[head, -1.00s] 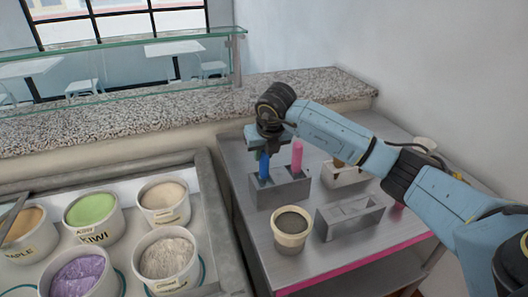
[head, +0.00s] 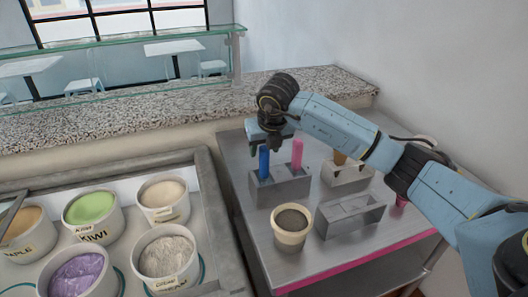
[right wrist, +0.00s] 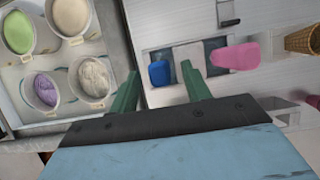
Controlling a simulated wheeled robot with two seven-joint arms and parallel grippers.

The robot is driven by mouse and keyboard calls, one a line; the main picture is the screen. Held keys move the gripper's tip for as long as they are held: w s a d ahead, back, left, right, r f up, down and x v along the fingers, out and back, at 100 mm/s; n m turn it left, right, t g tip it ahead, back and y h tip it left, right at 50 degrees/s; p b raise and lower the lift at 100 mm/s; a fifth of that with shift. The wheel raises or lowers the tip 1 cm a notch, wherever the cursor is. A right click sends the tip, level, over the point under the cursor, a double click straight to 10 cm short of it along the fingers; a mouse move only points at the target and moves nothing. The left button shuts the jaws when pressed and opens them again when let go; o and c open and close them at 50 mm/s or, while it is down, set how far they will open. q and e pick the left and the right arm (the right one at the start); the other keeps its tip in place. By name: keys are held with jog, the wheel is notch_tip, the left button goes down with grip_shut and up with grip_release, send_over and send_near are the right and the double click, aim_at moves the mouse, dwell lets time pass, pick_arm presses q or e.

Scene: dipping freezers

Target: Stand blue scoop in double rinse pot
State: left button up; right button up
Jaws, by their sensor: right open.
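The blue scoop (head: 264,163) stands upright in the left compartment of a grey double rinse pot (head: 281,193). A pink scoop (head: 297,153) stands in its right compartment. My right gripper (head: 271,146) is open just above the blue scoop, at the top of its handle. In the right wrist view, the blue scoop (right wrist: 160,73) shows between the spread green fingers, which look clear of it, and the pink scoop (right wrist: 236,56) lies to the right. The blue scoop's lower end is hidden inside the pot. My left gripper is not in view.
A cream tub (head: 292,228) and another grey double pot (head: 350,217) stand in front on the metal cart. The freezer with ice cream tubs (head: 91,212) is at left; a granite ledge (head: 180,108) runs behind.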

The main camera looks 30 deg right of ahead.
jog(key=v, duration=1)
jog(key=shift+s+r, duration=0.2)
jog(key=shift+r, duration=0.15)
